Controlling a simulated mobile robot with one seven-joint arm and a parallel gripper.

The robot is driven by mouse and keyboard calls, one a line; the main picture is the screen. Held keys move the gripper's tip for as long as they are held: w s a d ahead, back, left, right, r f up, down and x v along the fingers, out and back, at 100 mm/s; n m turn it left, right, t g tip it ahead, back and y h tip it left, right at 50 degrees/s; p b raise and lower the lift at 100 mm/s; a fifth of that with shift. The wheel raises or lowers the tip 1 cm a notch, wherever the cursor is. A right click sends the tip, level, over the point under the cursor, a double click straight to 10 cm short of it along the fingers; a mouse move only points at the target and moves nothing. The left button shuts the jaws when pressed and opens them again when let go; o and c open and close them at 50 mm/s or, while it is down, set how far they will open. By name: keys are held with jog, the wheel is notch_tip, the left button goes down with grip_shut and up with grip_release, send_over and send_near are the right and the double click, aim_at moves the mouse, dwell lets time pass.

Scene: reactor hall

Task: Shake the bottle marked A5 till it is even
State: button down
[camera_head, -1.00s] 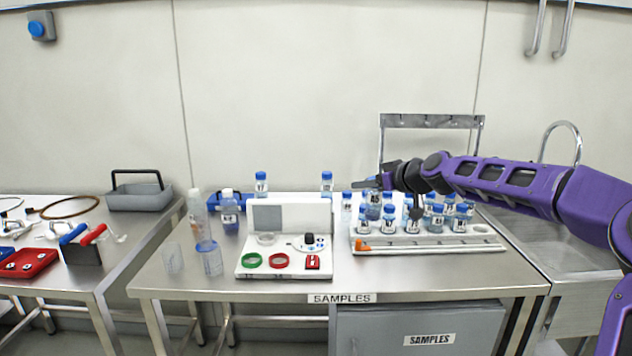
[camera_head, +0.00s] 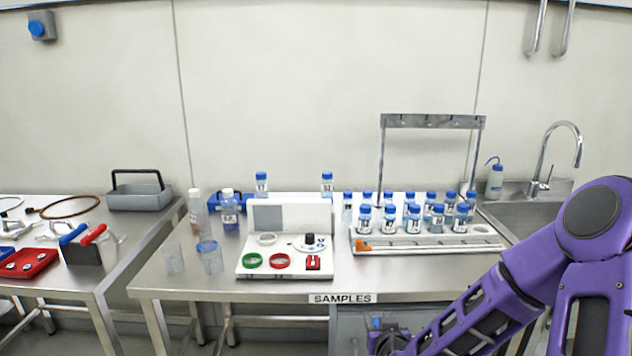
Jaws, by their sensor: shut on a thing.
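My gripper (camera_head: 382,338) is low at the bottom edge, in front of the grey drawer cabinet under the samples table, and is partly cut off by the frame. It is shut on a bottle; a small blue part of the bottle (camera_head: 377,323) shows at the jaws. Its label and liquid cannot be made out here; one second ago the bottle at the gripper read A5. The white sample rack (camera_head: 420,246) stands on the right of the table with several blue-capped bottles in it.
A white station (camera_head: 253,271) with green and red rings stands mid-table. Clear beakers (camera_head: 211,260) are to its left, and two blue-capped bottles (camera_head: 327,181) stand behind it. A metal frame (camera_head: 432,121) rises behind the rack. A sink with a tap (camera_head: 560,150) is at right.

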jog(key=shift+s+f, duration=0.2)
